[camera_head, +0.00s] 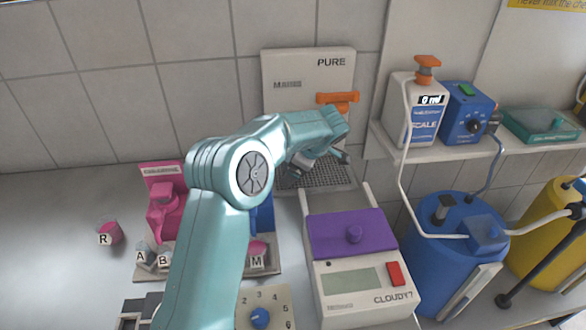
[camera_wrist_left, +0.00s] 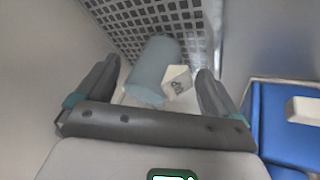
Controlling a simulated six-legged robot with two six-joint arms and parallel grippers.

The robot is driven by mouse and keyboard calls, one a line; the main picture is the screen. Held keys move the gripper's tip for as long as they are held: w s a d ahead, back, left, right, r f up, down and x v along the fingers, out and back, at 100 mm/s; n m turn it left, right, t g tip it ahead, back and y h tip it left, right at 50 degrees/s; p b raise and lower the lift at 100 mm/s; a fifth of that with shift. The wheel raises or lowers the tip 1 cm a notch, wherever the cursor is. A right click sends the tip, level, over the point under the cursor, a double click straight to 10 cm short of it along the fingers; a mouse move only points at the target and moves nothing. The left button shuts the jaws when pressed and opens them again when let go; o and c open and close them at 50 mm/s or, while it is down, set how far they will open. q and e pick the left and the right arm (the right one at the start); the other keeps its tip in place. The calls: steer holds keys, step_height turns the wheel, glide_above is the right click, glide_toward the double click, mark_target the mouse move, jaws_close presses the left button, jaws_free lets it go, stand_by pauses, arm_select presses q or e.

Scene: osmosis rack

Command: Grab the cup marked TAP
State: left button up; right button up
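In the left wrist view, a grey-blue cup (camera_wrist_left: 157,68) with a white label tag (camera_wrist_left: 178,82) is in front of the dark drip grate. The mark on the tag is too small to read for sure. My left gripper (camera_wrist_left: 159,72) is open, with one finger on each side of the cup and gaps between. In the head view my left gripper (camera_head: 322,166) is over the grate (camera_head: 318,187) of the white PURE dispenser (camera_head: 308,85). The cup is hidden or hard to make out there. My right gripper is not in view.
The purple-lidded CLOUDY? meter (camera_head: 352,262) stands in front of the dispenser. A blue tank (camera_head: 455,260) is on the right, below a shelf (camera_head: 480,150). Pink cup R (camera_head: 109,233) and a tray of marked cups (camera_head: 262,270) are left and front. The far-left counter is clear.

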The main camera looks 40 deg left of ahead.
arm_select(q)
steer(key=shift+a, duration=0.1)
steer(key=c, duration=0.8)
